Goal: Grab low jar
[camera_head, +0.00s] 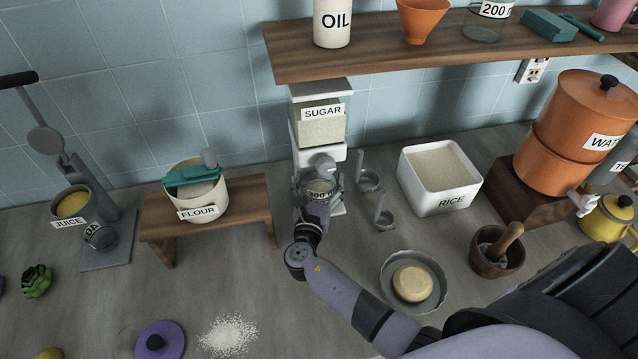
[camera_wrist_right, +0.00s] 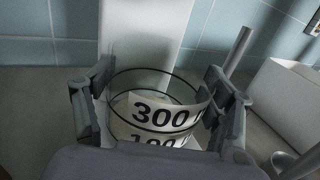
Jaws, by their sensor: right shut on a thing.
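The low jar (camera_head: 320,187) is a clear glass cylinder with a white label reading 300 and a lower mark reading 100. It stands upright under the spout of the sugar dispenser (camera_head: 321,125), with some pale content low inside. My right gripper (camera_head: 317,192) is shut on the jar, one finger on each side of its wall. The right wrist view shows the jar (camera_wrist_right: 155,105) between the two fingers of the right gripper (camera_wrist_right: 160,108). My left gripper is not in view.
Two small metal scoops (camera_head: 368,181) stand just right of the dispenser, and a white rice bin (camera_head: 440,178) is further right. A wooden stand (camera_head: 245,205) with the flour pot (camera_head: 196,192) is at left. A shelf (camera_head: 420,55) overhangs. Spilled white grains (camera_head: 229,335) lie in front.

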